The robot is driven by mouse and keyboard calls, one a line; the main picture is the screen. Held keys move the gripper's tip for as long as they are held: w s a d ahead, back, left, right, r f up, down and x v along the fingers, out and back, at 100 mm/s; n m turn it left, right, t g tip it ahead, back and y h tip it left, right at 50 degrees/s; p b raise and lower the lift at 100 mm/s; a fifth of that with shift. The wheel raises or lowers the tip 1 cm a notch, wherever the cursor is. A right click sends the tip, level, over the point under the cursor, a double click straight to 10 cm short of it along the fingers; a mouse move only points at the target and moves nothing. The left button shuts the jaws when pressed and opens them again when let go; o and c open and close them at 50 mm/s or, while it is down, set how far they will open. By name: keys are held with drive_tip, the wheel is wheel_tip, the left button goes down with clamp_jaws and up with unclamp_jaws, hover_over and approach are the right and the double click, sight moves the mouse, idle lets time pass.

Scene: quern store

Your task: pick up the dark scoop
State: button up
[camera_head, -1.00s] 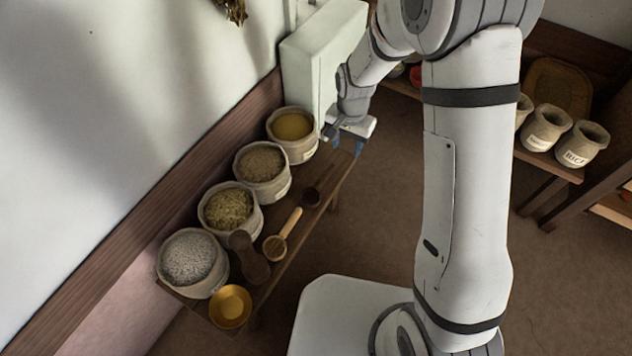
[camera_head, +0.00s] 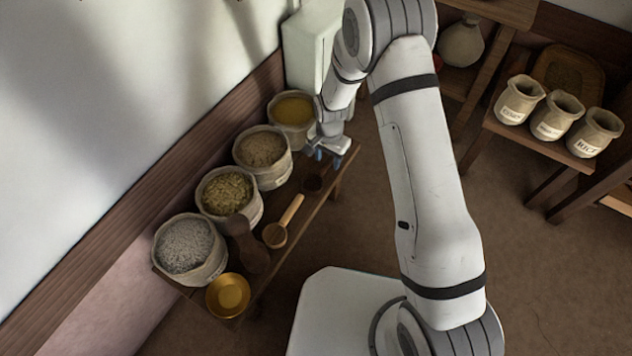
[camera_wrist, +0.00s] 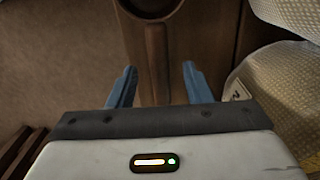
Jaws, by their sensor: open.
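The dark scoop (camera_head: 313,184) lies on the narrow wooden bench, near its far end. My gripper (camera_head: 328,159) is above it and hides part of it in the head view. In the wrist view the dark scoop (camera_wrist: 155,45) lies with its round bowl at the top edge, partly cut off. Its handle runs down between the two blue fingers of my gripper (camera_wrist: 160,84). The fingers are apart, with nothing held between them. Whether they are level with the handle or above it I cannot tell.
Several sacks of grain (camera_head: 263,157) stand along the wall side of the bench (camera_head: 318,208), close to my gripper. A lighter wooden scoop (camera_head: 284,222), a brown wooden tool (camera_head: 246,245) and a brass bowl (camera_head: 228,295) lie nearer. Labelled jars (camera_head: 558,117) stand on a right-hand shelf.

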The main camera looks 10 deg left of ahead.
drive_tip(key=shift+f, duration=0.35)
drive_tip(key=shift+r, duration=0.1)
clamp_jaws()
